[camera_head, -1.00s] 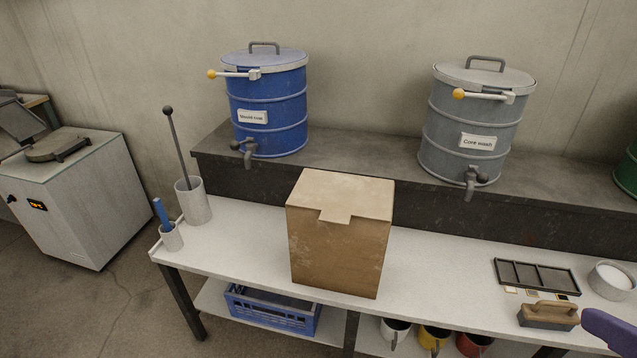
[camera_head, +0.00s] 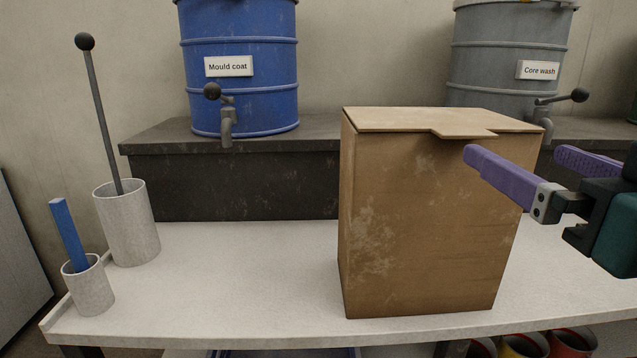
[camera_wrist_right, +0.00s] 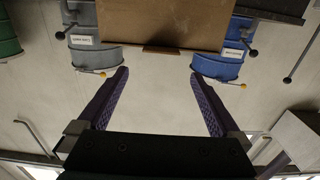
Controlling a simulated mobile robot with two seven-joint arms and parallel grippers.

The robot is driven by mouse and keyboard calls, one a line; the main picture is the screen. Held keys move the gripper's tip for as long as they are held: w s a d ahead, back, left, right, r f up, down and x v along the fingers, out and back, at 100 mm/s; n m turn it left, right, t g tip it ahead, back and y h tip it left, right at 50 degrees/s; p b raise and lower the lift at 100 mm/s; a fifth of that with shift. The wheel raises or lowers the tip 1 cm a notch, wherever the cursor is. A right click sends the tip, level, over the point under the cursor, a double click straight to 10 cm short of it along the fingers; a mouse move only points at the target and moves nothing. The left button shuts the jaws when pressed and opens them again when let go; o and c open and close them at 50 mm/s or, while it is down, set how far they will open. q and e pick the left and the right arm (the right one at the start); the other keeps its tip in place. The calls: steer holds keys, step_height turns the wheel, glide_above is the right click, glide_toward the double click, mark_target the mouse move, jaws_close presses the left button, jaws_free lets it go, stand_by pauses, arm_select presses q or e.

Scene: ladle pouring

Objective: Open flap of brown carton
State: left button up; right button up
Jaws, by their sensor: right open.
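The brown carton (camera_head: 425,225) stands upright on the white bench in the head view. Its top flap (camera_head: 430,119) lies closed, with a tab reaching past the front edge. My right gripper (camera_head: 513,153) comes in from the right with its purple fingers spread and nothing between them. One finger shows in front of the carton's upper right front, the other beyond its right side. In the right wrist view the picture is upside down; the carton (camera_wrist_right: 165,20) and its tab (camera_wrist_right: 163,50) show beyond the open fingers (camera_wrist_right: 160,73). My left gripper is out of view.
A blue drum (camera_head: 240,85) and a grey drum (camera_head: 505,60), both with taps, stand on the dark ledge behind. At left are a white cup with a dark rod (camera_head: 127,225) and a smaller cup with a blue stick (camera_head: 88,288). The bench between is clear.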

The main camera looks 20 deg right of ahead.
mark_target(471, 135)
steer(key=b+x, duration=0.1)
steer(key=x, duration=0.9)
steer(key=shift+f, duration=0.2)
jaws_close()
stand_by(0.6)
